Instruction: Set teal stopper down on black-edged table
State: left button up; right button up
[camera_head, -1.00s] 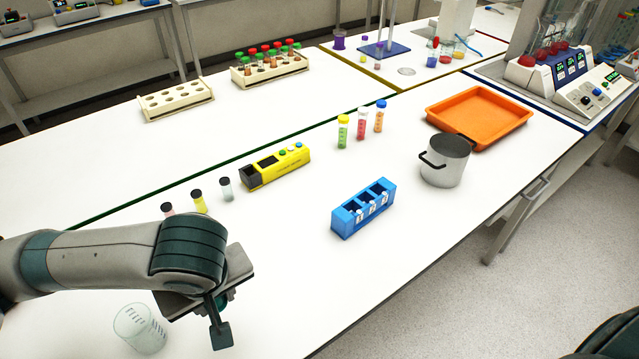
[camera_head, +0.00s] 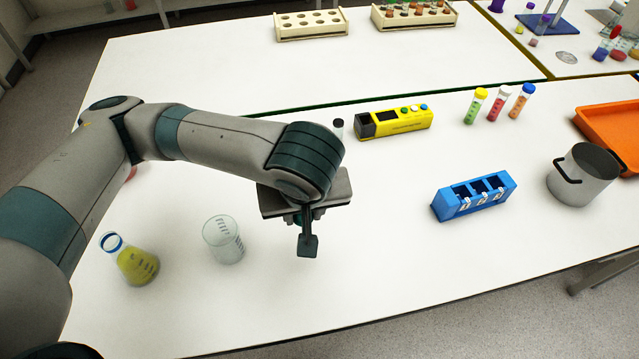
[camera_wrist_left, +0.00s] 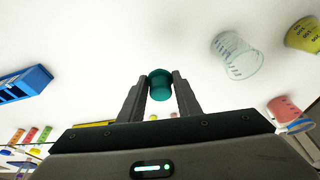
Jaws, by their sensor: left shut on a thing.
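The teal stopper (camera_wrist_left: 159,84) is held between the fingertips of my left gripper (camera_wrist_left: 160,95) in the left wrist view. In the head view my left gripper (camera_head: 303,238) points down over the white top of the black-edged table (camera_head: 385,262), right of an empty beaker (camera_head: 223,240). There the stopper is mostly hidden by the gripper. I cannot tell how far it is above the tabletop. My right gripper is not in view.
A flask of yellow liquid (camera_head: 136,264) stands left of the beaker. A blue rack (camera_head: 474,197), a pot (camera_head: 584,177) and a yellow device (camera_head: 402,122) stand to the right and behind. The tabletop in front and right of the gripper is clear.

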pick_arm(q)
jog(key=shift+w+a+f, duration=0.2)
jog(key=shift+a+f, duration=0.05)
jog(key=w+a+f, duration=0.4)
jog(key=w+a, duration=0.1)
jog(key=w+a+f, duration=0.2)
jog(key=a, duration=0.1)
jog(key=shift+w+f, duration=0.2)
jog(key=shift+w, duration=0.05)
jog(key=shift+f, duration=0.1)
jog(key=shift+f+p, duration=0.35)
jog(key=shift+f, duration=1.6)
jog(key=o, duration=1)
jog(key=shift+f, duration=0.1)
